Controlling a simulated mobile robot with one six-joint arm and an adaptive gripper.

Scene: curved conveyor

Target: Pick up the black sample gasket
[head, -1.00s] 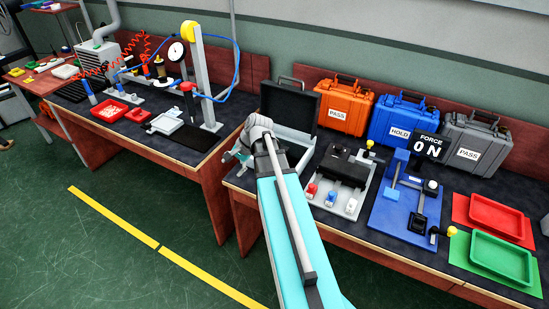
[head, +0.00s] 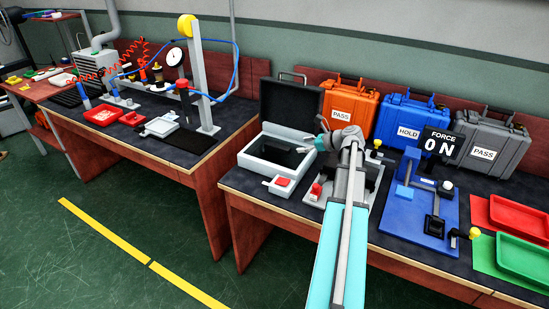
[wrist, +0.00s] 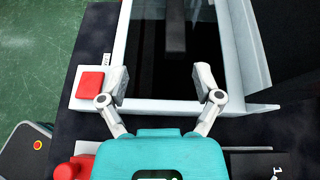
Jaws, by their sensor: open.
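My gripper (wrist: 162,83) is open and empty, with its fingers spread over the near rim of an open grey case (wrist: 185,105). In the head view, my gripper (head: 313,145) is above the right part of that case (head: 258,160). Inside the case, in the wrist view, a dark bar (wrist: 175,30) shows against the black interior, beyond the fingertips. I cannot tell whether it is the black sample gasket; no other gasket is clearly visible. My arm hides part of the bench fixture to the right.
A red button on a white base (head: 281,182) stands in front of the case. A blue press (head: 405,215) with a force display (head: 440,146) is to the right. Orange (head: 345,105), blue (head: 405,122) and grey (head: 490,145) cases stand behind.

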